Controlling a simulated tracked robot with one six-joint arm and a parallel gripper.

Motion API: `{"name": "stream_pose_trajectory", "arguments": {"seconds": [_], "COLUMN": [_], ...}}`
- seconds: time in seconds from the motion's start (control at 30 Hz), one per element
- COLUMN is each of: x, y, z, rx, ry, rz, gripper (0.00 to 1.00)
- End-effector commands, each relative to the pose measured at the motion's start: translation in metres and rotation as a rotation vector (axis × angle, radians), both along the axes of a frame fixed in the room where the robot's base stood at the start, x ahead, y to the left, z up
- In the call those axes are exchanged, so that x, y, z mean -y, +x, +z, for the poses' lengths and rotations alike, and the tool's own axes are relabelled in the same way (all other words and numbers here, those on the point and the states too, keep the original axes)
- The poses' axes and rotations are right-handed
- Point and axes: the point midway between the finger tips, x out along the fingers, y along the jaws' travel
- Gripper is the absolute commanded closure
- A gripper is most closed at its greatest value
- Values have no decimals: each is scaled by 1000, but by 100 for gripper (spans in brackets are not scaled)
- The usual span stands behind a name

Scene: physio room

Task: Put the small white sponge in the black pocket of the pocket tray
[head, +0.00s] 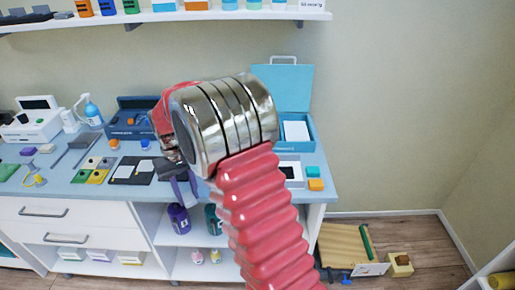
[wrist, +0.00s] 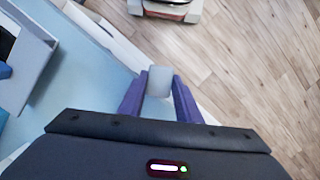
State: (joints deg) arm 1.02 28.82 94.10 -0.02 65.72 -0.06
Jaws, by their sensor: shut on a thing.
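My gripper (wrist: 159,85) has purple fingers shut on a small white block, the small white sponge (wrist: 160,80), near the bench's front edge in the wrist view. In the head view my gripper (head: 184,188) hangs over the bench front, partly behind my arm; the sponge cannot be made out there. A flat piece with green, yellow, pale and black squares (head: 97,177) lies on the bench to the left of my gripper.
A flat black panel with pale items (head: 121,180) lies between the coloured squares and my gripper. A blue open case (head: 283,91) stands at the back right. Orange and green blocks (head: 315,184) sit near the right end. A shelf (head: 200,15) runs above.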

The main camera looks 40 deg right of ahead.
Motion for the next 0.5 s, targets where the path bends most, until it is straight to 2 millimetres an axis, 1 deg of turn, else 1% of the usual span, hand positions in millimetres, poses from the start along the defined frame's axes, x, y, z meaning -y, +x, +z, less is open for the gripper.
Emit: {"name": "stream_pose_trajectory", "arguments": {"seconds": [0.2,0.3,0.37,0.47,0.5], "x": [-6,-4,1,19,28], "y": [0,0,0,1,1], "z": [0,0,0,5,8], "rx": [0,0,0,2,2], "ry": [0,0,0,0,-1], "rz": [12,8,-1,-32,-50], "gripper": [87,87,87,87,87]}}
